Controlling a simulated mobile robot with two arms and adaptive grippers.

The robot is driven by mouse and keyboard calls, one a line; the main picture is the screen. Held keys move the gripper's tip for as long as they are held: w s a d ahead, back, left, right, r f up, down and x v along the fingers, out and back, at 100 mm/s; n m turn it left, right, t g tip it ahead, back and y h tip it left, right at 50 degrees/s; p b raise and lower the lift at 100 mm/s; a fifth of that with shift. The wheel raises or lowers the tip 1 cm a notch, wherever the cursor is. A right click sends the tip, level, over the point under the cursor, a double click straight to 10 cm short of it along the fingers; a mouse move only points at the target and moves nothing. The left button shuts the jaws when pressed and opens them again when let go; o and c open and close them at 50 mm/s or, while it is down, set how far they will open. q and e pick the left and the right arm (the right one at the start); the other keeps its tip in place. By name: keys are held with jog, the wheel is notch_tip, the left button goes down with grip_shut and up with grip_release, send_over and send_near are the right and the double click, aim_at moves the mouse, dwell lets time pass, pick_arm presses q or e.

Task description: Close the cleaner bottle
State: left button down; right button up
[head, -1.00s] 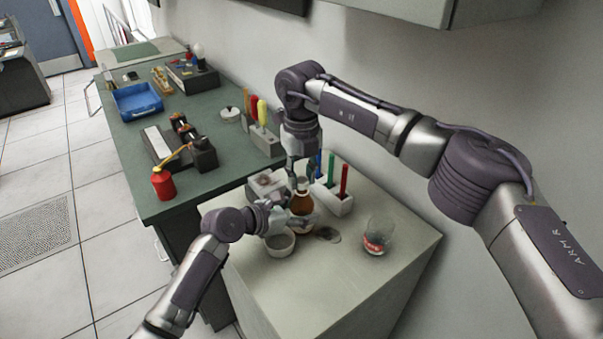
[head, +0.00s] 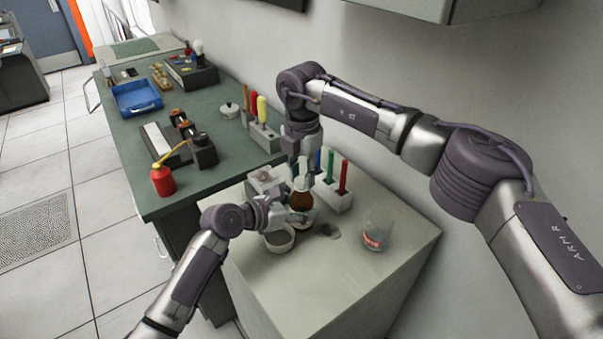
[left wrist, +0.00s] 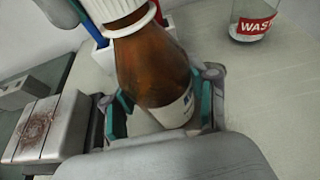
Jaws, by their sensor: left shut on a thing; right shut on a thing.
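The cleaner bottle (head: 301,200) is brown glass and stands on the pale cabinet top. In the left wrist view its brown body (left wrist: 155,72) shows large, with a white label low down. My left gripper (head: 292,213) is shut around the lower body; its teal-padded fingers (left wrist: 160,112) lie on both sides. The white ribbed cap (left wrist: 112,10) is at the bottle's mouth, above a white collar ring. How far it is screwed down cannot be told. My right gripper (head: 303,178) comes from above and is shut on the cap, hiding part of it.
A glass beaker with a red label (head: 376,236) stands to the right. A white holder with coloured markers (head: 336,199) is just behind the bottle. The cabinet's front area is clear.

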jog(key=m, duration=1.2)
jog(key=shift+s+m, duration=0.1)
jog(key=shift+m, duration=0.2)
jog(key=m, duration=0.4)
jog(key=shift+m, duration=0.3)
jog(key=o, duration=0.7)
jog(key=shift+r, duration=2.25)
jog(key=shift+c, duration=0.5)
